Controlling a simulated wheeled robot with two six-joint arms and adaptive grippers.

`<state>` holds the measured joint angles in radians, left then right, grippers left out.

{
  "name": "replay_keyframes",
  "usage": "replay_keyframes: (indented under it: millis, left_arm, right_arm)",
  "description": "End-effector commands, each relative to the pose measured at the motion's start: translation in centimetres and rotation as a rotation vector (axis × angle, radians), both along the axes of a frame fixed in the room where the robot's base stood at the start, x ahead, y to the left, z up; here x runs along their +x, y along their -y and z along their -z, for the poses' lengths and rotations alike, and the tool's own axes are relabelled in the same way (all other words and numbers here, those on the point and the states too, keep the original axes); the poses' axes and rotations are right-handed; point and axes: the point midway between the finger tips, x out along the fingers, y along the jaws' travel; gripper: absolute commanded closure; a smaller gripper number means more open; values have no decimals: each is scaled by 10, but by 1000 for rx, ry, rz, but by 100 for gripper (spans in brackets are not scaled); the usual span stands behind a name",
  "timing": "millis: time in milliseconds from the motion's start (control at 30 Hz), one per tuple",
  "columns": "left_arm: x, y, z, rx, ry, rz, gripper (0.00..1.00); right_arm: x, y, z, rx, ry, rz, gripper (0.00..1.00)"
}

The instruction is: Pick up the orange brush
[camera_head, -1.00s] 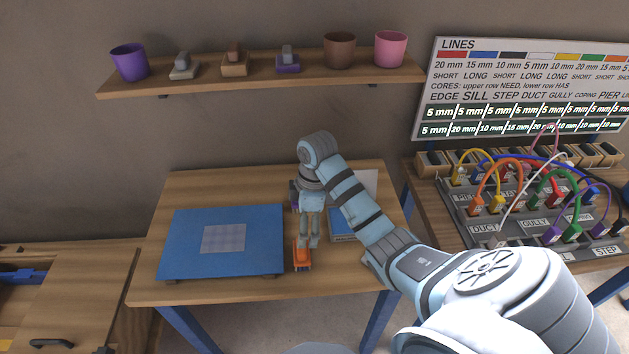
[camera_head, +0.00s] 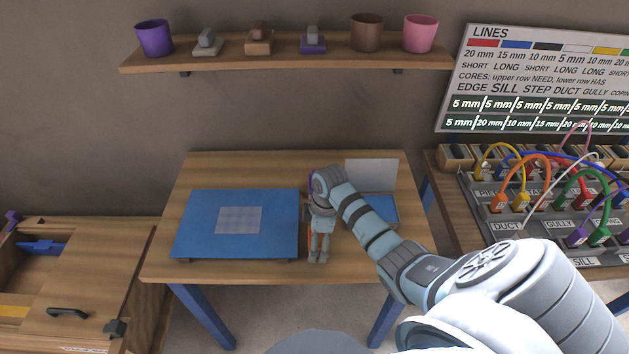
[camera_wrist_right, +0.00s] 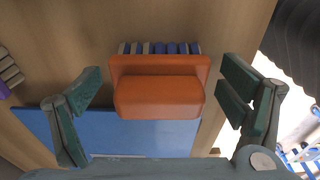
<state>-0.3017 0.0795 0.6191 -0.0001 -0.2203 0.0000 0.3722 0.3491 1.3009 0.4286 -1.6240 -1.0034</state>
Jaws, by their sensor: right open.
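The orange brush (camera_wrist_right: 158,95) lies on the wooden table, with its striped blue and beige bristles (camera_wrist_right: 160,48) at the top of the right wrist view. In the head view only a thin orange strip of the brush (camera_head: 309,240) shows beside my fingers; the rest is hidden behind them. My right gripper (camera_head: 319,258) is over the brush, pointing down. In the right wrist view its fingers (camera_wrist_right: 160,76) are open, one on each side of the brush, with a visible gap on both sides. My left gripper is not in view.
A blue board (camera_head: 190,225) with a grey patch lies left of the brush. A small blue item with a pale upright panel (camera_head: 372,175) stands to the right. A shelf (camera_head: 225,62) holds cups and brushes. A cable panel (camera_head: 515,228) is at the right.

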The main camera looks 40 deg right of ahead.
Motion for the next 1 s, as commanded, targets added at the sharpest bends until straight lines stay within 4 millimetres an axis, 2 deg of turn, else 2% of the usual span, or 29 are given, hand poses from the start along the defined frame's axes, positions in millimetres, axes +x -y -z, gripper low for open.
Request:
replay_keyframes:
  millis: [67,400,467,633,700,767,1000]
  left_arm:
    - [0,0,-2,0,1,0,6]
    - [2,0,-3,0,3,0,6]
    - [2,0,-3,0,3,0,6]
    - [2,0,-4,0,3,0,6]
    - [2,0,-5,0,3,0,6]
    - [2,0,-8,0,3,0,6]
    - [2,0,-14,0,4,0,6]
  right_arm:
    - [1,0,-3,-1,1,-1,10]
    - [1,0,-4,0,0,-1,63]
    - [1,0,-4,1,1,-1,68]
    - [1,0,-6,0,1,-1,68]
    - [1,0,-13,0,2,-1,68]
    - [2,0,-25,-1,3,-3,68]
    - [2,0,-87,-2,4,-2,68]
